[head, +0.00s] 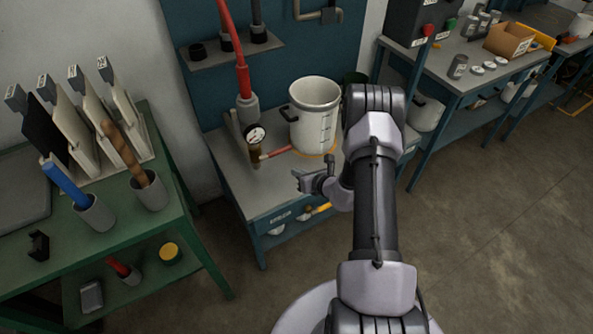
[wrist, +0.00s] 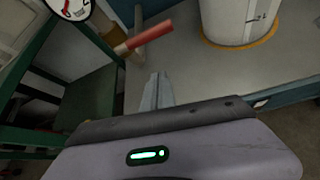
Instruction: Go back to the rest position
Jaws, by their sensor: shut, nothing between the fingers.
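My gripper (head: 301,182) is over the front part of the grey-topped blue bench (head: 262,196), left of my forearm. Its fingers show in the wrist view (wrist: 157,92), pressed together with nothing between them. The white pot (head: 316,112) stands on the bench behind it, on an orange ring. A pressure gauge (head: 256,136) and a valve with a red lever (head: 276,153) are just beyond my fingers. The wrist view also shows the red lever (wrist: 150,35), apart from the fingertips.
A green table (head: 180,215) on the left holds upright boards, a cup with a blue-handled tool (head: 66,184) and another with a brown-handled one. A second blue bench (head: 440,62) stands at the back right with cans and a cardboard box (head: 508,40). The floor at right is clear.

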